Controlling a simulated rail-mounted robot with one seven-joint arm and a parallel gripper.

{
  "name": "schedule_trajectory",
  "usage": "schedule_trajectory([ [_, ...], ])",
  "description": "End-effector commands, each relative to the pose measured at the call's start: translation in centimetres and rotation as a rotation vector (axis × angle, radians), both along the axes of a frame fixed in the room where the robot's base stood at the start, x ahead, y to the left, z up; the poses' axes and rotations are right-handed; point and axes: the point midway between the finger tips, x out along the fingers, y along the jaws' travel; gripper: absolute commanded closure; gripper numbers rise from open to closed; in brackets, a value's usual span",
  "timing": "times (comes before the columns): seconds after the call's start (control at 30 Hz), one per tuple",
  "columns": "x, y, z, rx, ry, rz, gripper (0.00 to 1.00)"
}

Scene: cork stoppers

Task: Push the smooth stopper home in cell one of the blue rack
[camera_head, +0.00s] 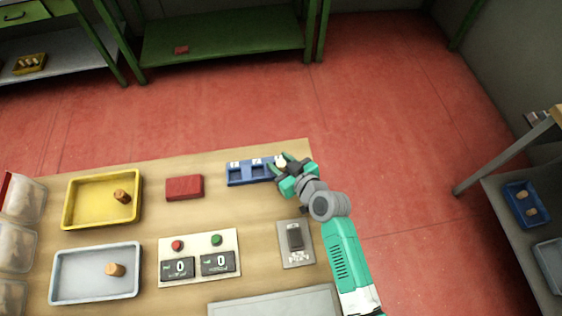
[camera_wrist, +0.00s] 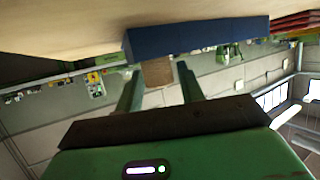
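The blue rack (camera_head: 236,179) lies near the far right corner of the table, with small white labels along its far edge that I cannot read surely. My gripper (camera_head: 283,164) is at its right end. In the wrist view, which is upside down, a plain brown cork stopper (camera_wrist: 157,73) stands between the two fingers of my gripper (camera_wrist: 160,72), with its end against the blue rack (camera_wrist: 200,37). My gripper covers the rack's right end in the head view.
A red block (camera_head: 184,187) lies left of the rack. A yellow tray (camera_head: 68,205) and a grey tray (camera_head: 56,284) each hold a cork. A button panel (camera_head: 199,243) and a switch plate (camera_head: 295,258) lie nearer. The table's right edge is close to my arm.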

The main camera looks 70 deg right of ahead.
Motion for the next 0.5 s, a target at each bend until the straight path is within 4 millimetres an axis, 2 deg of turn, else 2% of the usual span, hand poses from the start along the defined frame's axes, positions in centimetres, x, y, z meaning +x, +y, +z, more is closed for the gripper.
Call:
schedule_trajectory([
  [0.07, 0.0, 0.0, 0.1, 0.000, 0.000, 0.000, 0.48],
  [0.33, -0.1, 0.1, 0.1, 0.000, 0.000, 0.000, 0.48],
  [0.5, -2.2, 1.5, 1.2, 0.001, 0.001, 0.000, 0.48],
])
